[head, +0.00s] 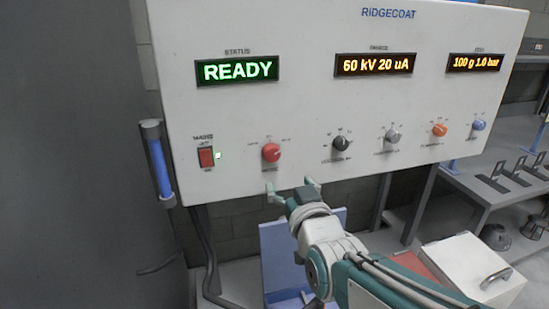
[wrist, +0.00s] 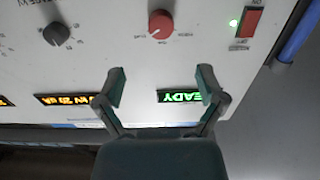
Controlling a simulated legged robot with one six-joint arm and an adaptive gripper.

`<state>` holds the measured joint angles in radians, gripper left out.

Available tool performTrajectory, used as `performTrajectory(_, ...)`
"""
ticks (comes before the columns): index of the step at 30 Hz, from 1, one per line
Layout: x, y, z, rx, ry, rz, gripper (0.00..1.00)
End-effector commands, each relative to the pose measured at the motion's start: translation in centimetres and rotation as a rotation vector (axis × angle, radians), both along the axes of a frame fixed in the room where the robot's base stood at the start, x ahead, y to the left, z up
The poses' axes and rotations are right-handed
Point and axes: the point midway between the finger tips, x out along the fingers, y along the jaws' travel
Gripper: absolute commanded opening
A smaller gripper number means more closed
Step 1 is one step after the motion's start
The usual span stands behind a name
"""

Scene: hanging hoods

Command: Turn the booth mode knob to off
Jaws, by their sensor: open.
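The red knob (head: 271,152) sits low on the left part of the white control panel, with small printed labels around it that are too small to read. It also shows at the top middle of the wrist view (wrist: 160,24), where the panel appears upside down. A pale pointer mark on it seems to face upper right in the head view. My gripper (head: 291,186) is just below and right of the red knob in the head view, fingers spread and empty. In the wrist view my gripper (wrist: 161,82) shows both fingers apart, with the knob beyond the tips, untouched.
A red rocker switch (head: 206,157) with a lit green lamp is left of the knob. Black (head: 341,144), grey (head: 392,136), orange (head: 439,130) and blue (head: 478,125) knobs run to the right. The status display (head: 238,70) reads READY. A blue-barred handle (head: 159,167) is at the panel's left edge.

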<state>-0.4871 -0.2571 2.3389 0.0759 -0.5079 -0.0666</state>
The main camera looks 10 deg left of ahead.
Motion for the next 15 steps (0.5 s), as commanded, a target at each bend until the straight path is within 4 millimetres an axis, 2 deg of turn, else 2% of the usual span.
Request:
performTrajectory(5, 1.3, 0.7, 0.0, 0.002, -0.004, 0.001, 0.89)
performTrajectory(15, 6.0, 2.8, 0.0, 0.002, -0.004, 0.0, 0.89)
